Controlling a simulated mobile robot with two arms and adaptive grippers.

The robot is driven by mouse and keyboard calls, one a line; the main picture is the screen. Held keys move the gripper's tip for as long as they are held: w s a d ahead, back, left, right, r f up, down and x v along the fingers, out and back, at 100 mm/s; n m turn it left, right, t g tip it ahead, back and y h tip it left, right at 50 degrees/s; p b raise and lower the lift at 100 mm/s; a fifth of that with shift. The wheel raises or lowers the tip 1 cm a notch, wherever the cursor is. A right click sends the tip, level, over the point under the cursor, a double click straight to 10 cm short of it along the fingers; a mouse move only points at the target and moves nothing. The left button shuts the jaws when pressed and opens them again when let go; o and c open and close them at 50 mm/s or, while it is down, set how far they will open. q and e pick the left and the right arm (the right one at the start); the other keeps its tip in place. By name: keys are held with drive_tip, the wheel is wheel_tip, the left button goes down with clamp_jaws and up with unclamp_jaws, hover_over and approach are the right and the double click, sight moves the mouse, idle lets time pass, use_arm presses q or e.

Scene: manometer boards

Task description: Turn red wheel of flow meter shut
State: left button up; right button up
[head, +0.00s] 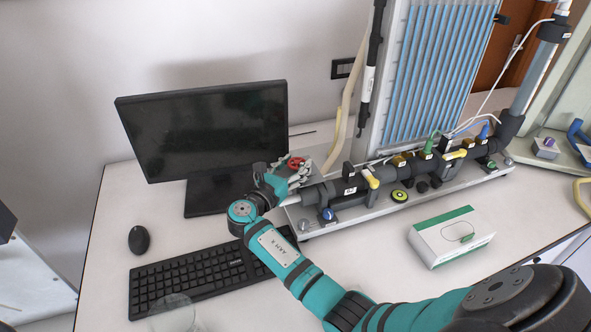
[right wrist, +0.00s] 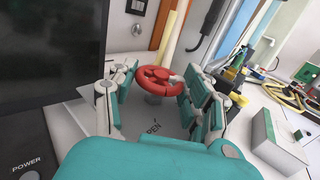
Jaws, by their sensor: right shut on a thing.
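The red wheel (head: 296,162) of the flow meter sits at the left end of the manometer board's base, partly hidden by my right gripper (head: 284,176) in the head view. In the right wrist view the wheel (right wrist: 152,84) shows as a spoked ring on a stem, between the two fingers of my right gripper (right wrist: 157,76). The gripper is shut on the wheel, one finger on each side. The right-hand finger meets the rim; contact on the left is harder to see. My left gripper is not in view.
A black monitor (head: 205,130) stands close left of my gripper. A keyboard (head: 205,279) and a mouse (head: 139,239) lie in front of it. The board's black pipe with valves (head: 345,188) runs to the right. A white-green box (head: 452,238) lies on the white table.

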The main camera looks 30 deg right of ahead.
drive_tip(key=shift+m+g+h, duration=0.3)
drive_tip(key=shift+m+g, duration=0.2)
drive_tip(key=shift+g, duration=0.3)
drive_tip(key=o, duration=1.2)
drive_tip(key=v, duration=1.2)
